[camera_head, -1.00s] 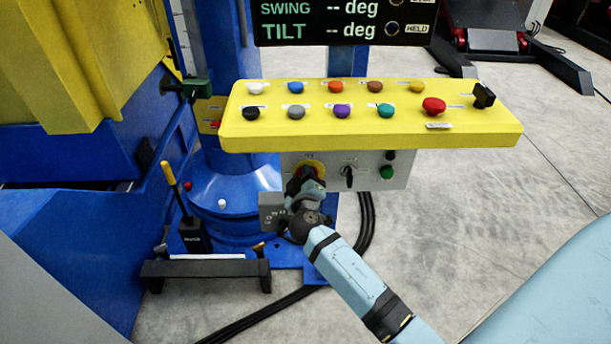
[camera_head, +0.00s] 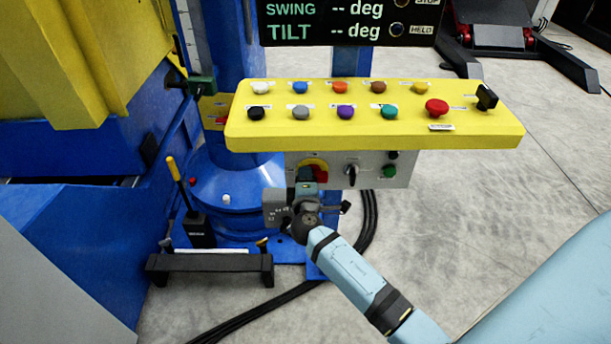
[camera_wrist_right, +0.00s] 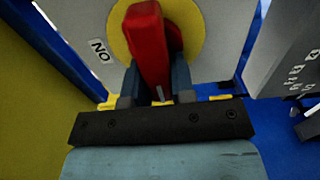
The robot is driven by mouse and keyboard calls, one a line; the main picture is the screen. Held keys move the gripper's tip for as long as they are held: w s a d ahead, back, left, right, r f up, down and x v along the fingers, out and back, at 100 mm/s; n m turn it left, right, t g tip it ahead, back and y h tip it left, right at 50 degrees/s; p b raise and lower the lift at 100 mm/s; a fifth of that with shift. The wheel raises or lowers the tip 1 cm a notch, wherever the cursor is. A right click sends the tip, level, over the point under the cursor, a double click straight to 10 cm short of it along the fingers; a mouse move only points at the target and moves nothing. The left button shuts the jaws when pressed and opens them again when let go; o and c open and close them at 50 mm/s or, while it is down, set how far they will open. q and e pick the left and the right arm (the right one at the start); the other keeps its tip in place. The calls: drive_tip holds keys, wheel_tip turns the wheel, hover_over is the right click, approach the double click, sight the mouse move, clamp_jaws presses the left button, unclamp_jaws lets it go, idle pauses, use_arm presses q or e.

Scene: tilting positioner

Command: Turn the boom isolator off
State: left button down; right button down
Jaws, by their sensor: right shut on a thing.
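The boom isolator is a red handle (camera_head: 321,173) on a yellow disc (camera_head: 314,162), on the grey panel under the yellow console. In the wrist view the red handle (camera_wrist_right: 148,48) stands near upright before the yellow disc (camera_wrist_right: 188,28), with an "ON" label (camera_wrist_right: 100,50) to its left. My right gripper (camera_head: 306,184) is at the isolator and hides part of it in the head view. In the wrist view its two fingers (camera_wrist_right: 156,84) are on either side of the handle's near end, shut on it. My left gripper is not in view.
The yellow console (camera_head: 370,132) with several coloured buttons overhangs the panel. A black selector (camera_head: 352,173) and a green button (camera_head: 389,171) are to the right. A yellow-handled lever (camera_head: 174,170) stands at left. Black cables (camera_head: 369,225) run below.

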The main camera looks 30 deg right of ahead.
drive_tip(key=shift+w+d+r, duration=0.1)
idle(0.4)
drive_tip(key=c, duration=1)
unclamp_jaws()
drive_tip(key=shift+o, duration=0.2)
